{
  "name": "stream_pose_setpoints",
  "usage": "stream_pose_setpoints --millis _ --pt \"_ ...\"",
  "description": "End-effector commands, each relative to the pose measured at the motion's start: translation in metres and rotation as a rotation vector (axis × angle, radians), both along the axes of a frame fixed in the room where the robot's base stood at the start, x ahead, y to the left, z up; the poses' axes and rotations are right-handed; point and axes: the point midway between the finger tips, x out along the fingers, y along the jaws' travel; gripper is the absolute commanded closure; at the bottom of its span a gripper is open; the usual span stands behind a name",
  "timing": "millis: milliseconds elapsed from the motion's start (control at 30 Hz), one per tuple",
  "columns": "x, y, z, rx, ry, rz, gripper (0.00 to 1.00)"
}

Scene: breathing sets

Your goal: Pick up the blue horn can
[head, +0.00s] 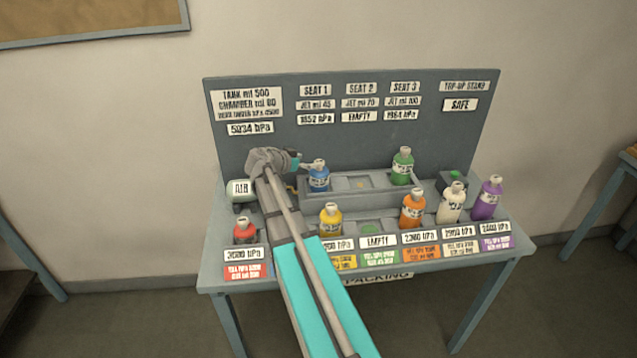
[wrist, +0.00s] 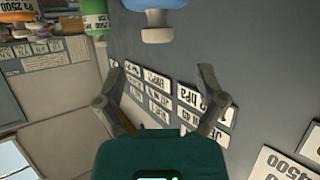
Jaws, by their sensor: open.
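The blue horn can (head: 319,178) stands upright in the left seat of the grey raised rack in the head view. It has a white label and a pale top. In the wrist view a can with a white neck and blue parts (wrist: 155,34), which looks like it, shows at the top edge, cut off by the frame. My gripper (head: 306,165) is just left of the blue can's top in the head view. In the wrist view the fingers of my gripper (wrist: 160,78) are spread with nothing between them. The can lies beyond the fingertips; whether they touch it is unclear.
A green can (head: 402,168) stands at the rack's right end. Red (head: 246,232), yellow (head: 330,220), orange (head: 413,211), white (head: 451,205) and purple (head: 489,200) cans stand on the table. A grey labelled panel (head: 340,142) rises close behind. The rack's middle seat is empty.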

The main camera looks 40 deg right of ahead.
Motion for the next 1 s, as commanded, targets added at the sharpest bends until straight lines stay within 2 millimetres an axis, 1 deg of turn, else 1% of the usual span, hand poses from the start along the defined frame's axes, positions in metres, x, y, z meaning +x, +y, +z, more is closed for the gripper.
stream_pose_setpoints --millis 33,133,467,633,767,900,1000 --pt "0.001 -0.005 -0.003 0.0 0.0 -0.001 0.11" --pt "0.001 -0.009 -0.004 0.0 0.001 -0.001 0.11" --pt "0.001 -0.009 -0.004 0.0 0.001 0.0 0.11" --pt "0.001 -0.013 -0.007 0.0 0.001 0.0 0.11" --pt "0.002 -0.022 -0.015 0.0 0.001 0.0 0.11" --pt "0.002 -0.036 -0.024 0.0 0.0 -0.001 0.11" --pt "0.003 -0.046 -0.027 0.0 0.0 0.0 0.11"
